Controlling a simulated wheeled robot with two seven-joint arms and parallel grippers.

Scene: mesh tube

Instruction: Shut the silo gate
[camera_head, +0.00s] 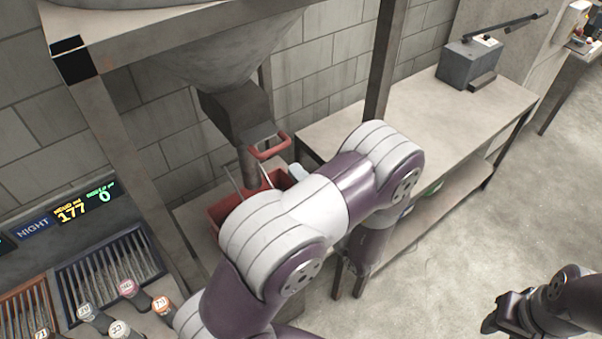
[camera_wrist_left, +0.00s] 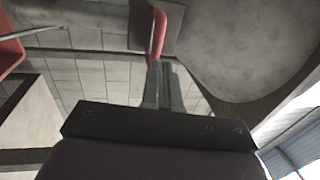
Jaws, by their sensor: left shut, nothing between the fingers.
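The silo's grey cone (camera_head: 225,55) narrows to a dark outlet housing (camera_head: 238,108) with a red loop handle (camera_head: 270,148) sticking out at its front right. I cannot tell how far the gate is open. In the left wrist view the red handle (camera_wrist_left: 158,32) shows just past my left gripper's tips. My left gripper (camera_wrist_left: 163,82) is shut with nothing between its fingers. Its tips overlap the handle's near end in the picture; contact is unclear. In the head view my left arm covers most of that hand. My right gripper (camera_head: 497,318) is at the bottom right, dark and partly cut off.
A red bin (camera_head: 218,210) stands below the outlet, partly behind my left arm. A steel post (camera_head: 384,60) rises by the silo. A bench (camera_head: 425,105) with a grey box (camera_head: 468,64) is to the right. Slotted trays (camera_head: 110,262) and several knobs are lower left. Floor is clear at right.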

